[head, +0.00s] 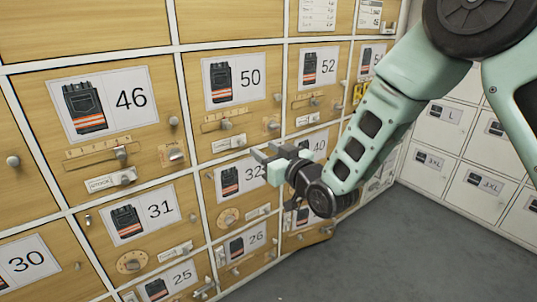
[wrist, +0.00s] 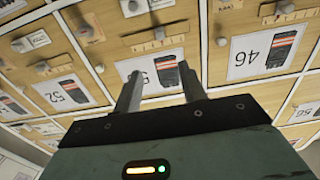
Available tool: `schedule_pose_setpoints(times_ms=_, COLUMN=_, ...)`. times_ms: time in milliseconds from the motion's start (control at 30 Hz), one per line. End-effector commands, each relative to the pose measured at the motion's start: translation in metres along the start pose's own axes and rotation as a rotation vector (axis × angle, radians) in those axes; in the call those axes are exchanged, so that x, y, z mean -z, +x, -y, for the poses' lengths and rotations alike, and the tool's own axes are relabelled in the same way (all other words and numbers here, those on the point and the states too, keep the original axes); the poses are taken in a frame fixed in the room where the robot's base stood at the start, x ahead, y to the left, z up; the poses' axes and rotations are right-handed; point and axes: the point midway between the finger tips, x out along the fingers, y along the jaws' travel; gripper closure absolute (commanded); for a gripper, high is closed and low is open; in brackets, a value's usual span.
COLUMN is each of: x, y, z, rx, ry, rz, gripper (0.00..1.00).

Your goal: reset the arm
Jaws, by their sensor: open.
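My arm (head: 372,130) reaches in from the upper right in the head view. My gripper (head: 268,160) is open and empty, pointing left in front of the wooden locker wall, near the doors labelled 50 and 32. In the wrist view my gripper (wrist: 158,82) shows two grey fingers spread apart with nothing between them. I cannot tell the exact gap between the fingertips and the doors.
Wooden doors with knobs, sliders and labels fill the wall, such as the 46 label (head: 103,103), 50 label (head: 237,80) and 31 label (head: 141,215). White lockers (head: 437,172) stand at the right. The grey floor (head: 400,250) is clear at the lower right.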

Motion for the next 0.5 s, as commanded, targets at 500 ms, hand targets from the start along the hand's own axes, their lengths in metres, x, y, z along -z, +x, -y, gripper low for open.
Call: schedule_pose_setpoints(times_ms=500, x=0.001, y=-0.008, z=0.010, rx=0.012, ry=0.007, rz=0.097, gripper=0.59)
